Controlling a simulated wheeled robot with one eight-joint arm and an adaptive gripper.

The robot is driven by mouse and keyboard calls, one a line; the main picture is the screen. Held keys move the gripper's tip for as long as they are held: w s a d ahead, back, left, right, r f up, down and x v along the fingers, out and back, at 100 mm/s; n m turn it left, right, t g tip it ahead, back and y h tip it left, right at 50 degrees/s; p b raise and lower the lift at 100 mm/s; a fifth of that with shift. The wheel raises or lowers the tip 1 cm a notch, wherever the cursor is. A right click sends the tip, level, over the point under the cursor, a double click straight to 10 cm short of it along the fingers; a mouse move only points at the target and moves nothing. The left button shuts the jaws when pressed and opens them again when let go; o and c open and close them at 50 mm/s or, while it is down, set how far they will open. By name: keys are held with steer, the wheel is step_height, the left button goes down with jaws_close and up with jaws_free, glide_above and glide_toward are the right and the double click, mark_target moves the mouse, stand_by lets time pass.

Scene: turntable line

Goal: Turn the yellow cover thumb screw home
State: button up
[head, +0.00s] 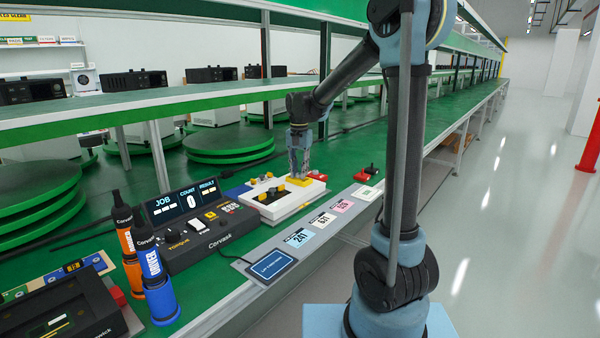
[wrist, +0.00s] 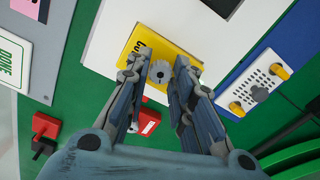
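The yellow cover (wrist: 140,42) lies at the edge of a white unit and bears dark lettering, partly hidden by my fingers. Its grey knurled thumb screw (wrist: 158,72) shows between my fingertips in the wrist view. My gripper (wrist: 163,75) is open, one finger on each side of the screw, with a small gap visible around it. In the head view my gripper (head: 299,165) points down over the yellow cover (head: 300,181); the screw cannot be made out there. How far the screw is seated cannot be told.
The white unit (head: 277,208) carries black and yellow parts. A red block (wrist: 148,121) and a red-and-black switch (wrist: 44,128) are near my fingers. A blue-edged panel with yellow knobs (wrist: 262,85) is at right. A control box (head: 200,222) and two drivers (head: 157,280) stand nearer.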

steer(key=shift+o, duration=1.1)
step_height(320, 180, up, 12)
stand_by(0.5)
